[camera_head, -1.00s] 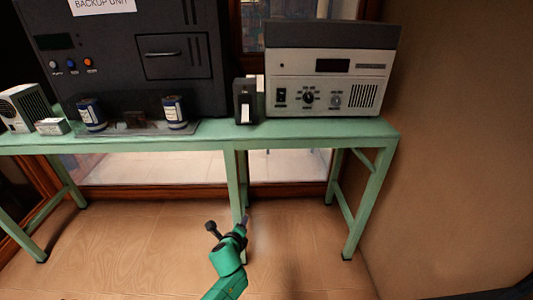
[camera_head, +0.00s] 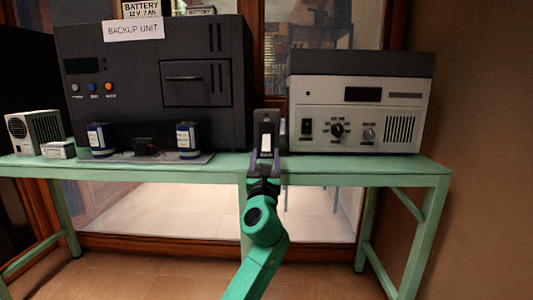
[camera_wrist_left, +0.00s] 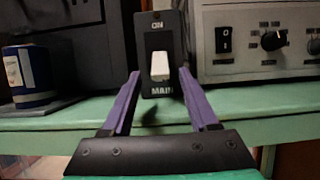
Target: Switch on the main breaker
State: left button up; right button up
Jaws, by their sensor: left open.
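The main breaker (camera_head: 265,128) is a black upright box on the green table, between the two large units. In the left wrist view the breaker (camera_wrist_left: 160,32) reads "ON" at the top and "MAIN" at the bottom. Its white switch (camera_wrist_left: 158,66) sits in the lower part of the slot, away from "ON". My left gripper (camera_head: 266,160) is open and empty, right in front of the breaker's lower part. In the left wrist view its purple fingers (camera_wrist_left: 158,76) spread to either side of the switch; contact cannot be told. My right gripper is not in view.
The dark backup unit (camera_head: 150,65) stands left of the breaker, and a grey-white unit with knobs (camera_head: 355,107) stands close on its right. Blue-and-white cylinders (camera_head: 188,140) stand on a plate at left.

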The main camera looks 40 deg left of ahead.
aim_at(266, 147)
pick_arm(q)
jog(key=shift+x, duration=1.55)
grip_shut()
jog(key=shift+f, duration=0.15)
